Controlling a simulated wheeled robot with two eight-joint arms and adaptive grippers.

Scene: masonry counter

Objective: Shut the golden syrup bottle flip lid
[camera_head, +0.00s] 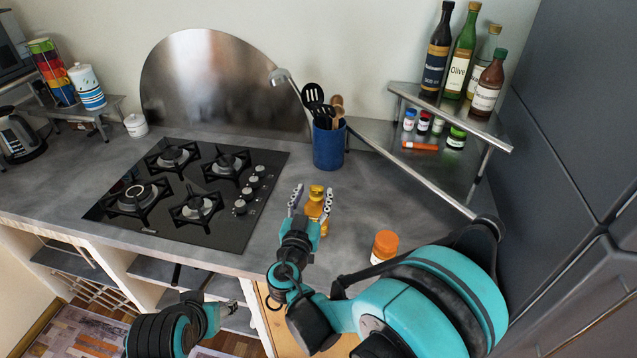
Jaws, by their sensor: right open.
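The golden syrup bottle (316,207) stands upright on the grey counter, right of the gas hob. It is small in the picture, and I cannot tell how its flip lid stands. My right gripper (312,193) is open, its fingers apart at the near side of the bottle, one to the left and one to the right of it. The gripper partly hides the lower bottle, and I cannot tell whether a finger touches it. My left gripper (230,309) is low in front of the counter, away from the bottle; its fingers are too small to read.
An orange-lidded jar (384,246) stands right of the bottle, near my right arm. A blue utensil pot (329,147) is behind it. The black gas hob (185,192) lies to the left. A corner shelf (470,122) with bottles and small jars is at the right.

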